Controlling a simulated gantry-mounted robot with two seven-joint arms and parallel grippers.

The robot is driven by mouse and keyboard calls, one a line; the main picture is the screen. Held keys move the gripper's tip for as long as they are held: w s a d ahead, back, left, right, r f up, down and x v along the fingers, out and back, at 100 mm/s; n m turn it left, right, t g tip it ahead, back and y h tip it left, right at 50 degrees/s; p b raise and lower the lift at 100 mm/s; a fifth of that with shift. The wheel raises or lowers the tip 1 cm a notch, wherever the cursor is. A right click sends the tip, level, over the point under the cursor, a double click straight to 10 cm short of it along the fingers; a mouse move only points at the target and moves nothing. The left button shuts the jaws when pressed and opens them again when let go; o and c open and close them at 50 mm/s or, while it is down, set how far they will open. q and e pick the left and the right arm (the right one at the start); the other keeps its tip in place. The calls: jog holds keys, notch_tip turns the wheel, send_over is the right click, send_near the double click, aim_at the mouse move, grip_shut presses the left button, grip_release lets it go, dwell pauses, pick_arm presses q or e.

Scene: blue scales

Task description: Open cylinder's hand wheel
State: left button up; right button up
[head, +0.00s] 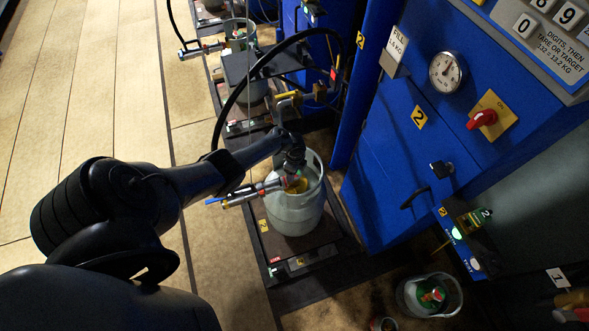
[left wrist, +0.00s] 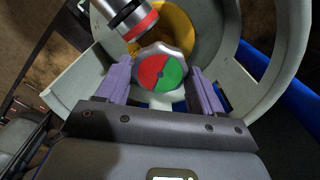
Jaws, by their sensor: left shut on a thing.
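The grey gas cylinder (head: 293,217) stands upright on a dark scale platform in the head view. Its collar surrounds the valve at the top. In the left wrist view the hand wheel (left wrist: 161,68) is a silver knob with a red and green face. My left gripper (left wrist: 163,86) is shut on the hand wheel, with one purple finger on each side. In the head view my left gripper (head: 292,163) reaches down into the collar from the left and hides the wheel. My right gripper is not in view.
A filling connector with a hose (head: 253,190) sits at the cylinder's valve, close to the gripper; it also shows in the left wrist view (left wrist: 132,16). The blue scale cabinet (head: 385,160) rises to the right. A bucket (head: 428,294) stands lower right. The left floor is clear.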

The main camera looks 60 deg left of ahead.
pick_arm(q)
jog(key=n+p, duration=0.1)
jog(key=n, duration=0.2)
jog(key=shift+n, duration=0.4)
jog(key=n, duration=0.3)
jog(key=shift+n+p, duration=0.3)
jog(key=shift+p, duration=0.1)
jog(key=n, duration=0.3)
jog(key=shift+n+p, duration=0.3)
jog(key=n, duration=0.3)
jog(key=shift+n, duration=0.3)
jog(key=n, duration=0.3)
jog(key=shift+n+p, duration=0.3)
jog(key=shift+p, duration=0.05)
jog(key=n, duration=0.3)
jog(key=shift+n, duration=0.4)
jog(key=n, duration=0.3)
jog(key=shift+n, duration=1.8)
